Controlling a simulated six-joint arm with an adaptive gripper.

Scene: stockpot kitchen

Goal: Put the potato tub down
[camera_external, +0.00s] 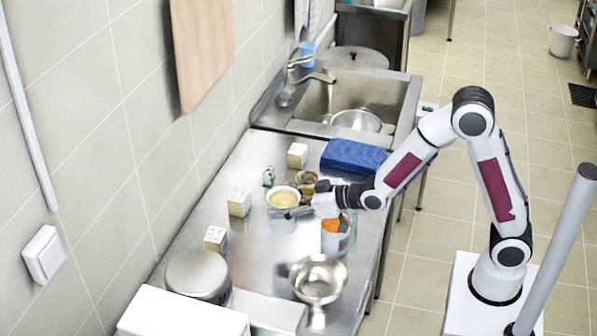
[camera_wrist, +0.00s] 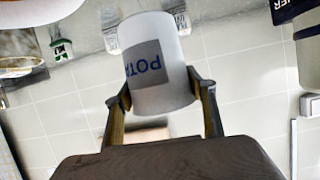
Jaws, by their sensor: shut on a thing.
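The potato tub (camera_external: 283,198) is a white tub with yellow contents, upright above the left-middle part of the steel counter (camera_external: 262,165). In the wrist view the tub (camera_wrist: 160,50) shows dark lettering, "POTA", on its side, turned upside down in that picture. My gripper (camera_external: 292,212) reaches in from the right, its fingers on either side of the tub. In the wrist view my gripper (camera_wrist: 160,94) is shut on the tub's wall. I cannot tell whether the tub's base touches the counter.
A tub with orange contents (camera_external: 334,238) stands close to the gripper's near side. Small boxes (camera_external: 239,204) and a green-marked bottle (camera_external: 268,177) stand toward the wall. A blue box (camera_external: 352,156) lies near the sink (camera_external: 365,99).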

